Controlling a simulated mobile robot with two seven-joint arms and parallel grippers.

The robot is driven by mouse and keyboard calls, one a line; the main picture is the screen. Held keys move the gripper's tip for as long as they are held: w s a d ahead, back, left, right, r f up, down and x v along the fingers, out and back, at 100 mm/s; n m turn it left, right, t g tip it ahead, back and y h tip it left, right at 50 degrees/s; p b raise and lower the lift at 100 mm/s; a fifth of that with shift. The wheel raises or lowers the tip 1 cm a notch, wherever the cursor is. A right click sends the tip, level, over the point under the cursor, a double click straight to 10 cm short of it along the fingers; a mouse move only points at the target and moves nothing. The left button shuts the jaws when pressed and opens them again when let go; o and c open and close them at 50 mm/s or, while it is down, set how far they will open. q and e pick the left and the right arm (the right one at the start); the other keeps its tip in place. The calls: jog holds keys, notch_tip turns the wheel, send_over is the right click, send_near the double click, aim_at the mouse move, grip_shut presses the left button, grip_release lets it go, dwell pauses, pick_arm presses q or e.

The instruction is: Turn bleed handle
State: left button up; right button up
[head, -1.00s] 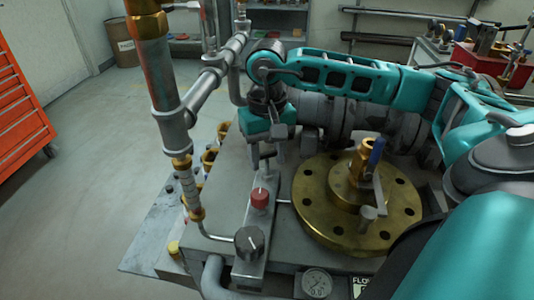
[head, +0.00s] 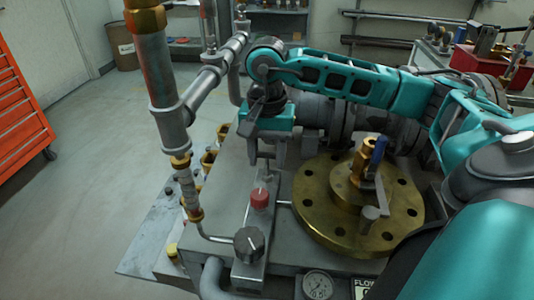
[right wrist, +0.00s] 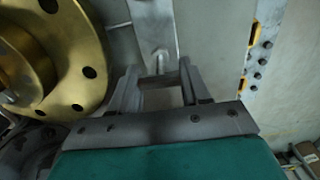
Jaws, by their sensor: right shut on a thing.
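The bleed handle, as far as I can tell, is the small grey crossbar handle (head: 265,156) at the far end of the narrow grey block, behind the red knob. My right gripper (head: 266,158) points down over it, with one finger on each side. The gripper partly hides the handle in the head view. My left gripper is not in view.
A red knob (head: 259,198) and a black dial (head: 249,243) stand on the same block. A brass flange (head: 310,222) with a blue-tipped lever (head: 379,150) is close on the right. A vertical pipe (head: 157,75) rises on the left. Open floor lies further left.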

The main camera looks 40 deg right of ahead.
aim_at(267, 153)
dwell(0.3)
jog(key=o, duration=1.1)
jog(key=shift+c, duration=0.2)
jog(key=shift+r, duration=0.1)
pick_arm(q)
jog(key=p, duration=0.1)
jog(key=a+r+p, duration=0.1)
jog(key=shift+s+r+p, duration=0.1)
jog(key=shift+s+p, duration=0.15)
jog(key=shift+p, duration=0.1)
pick_arm(e)
notch_tip(267, 153, up, 13)
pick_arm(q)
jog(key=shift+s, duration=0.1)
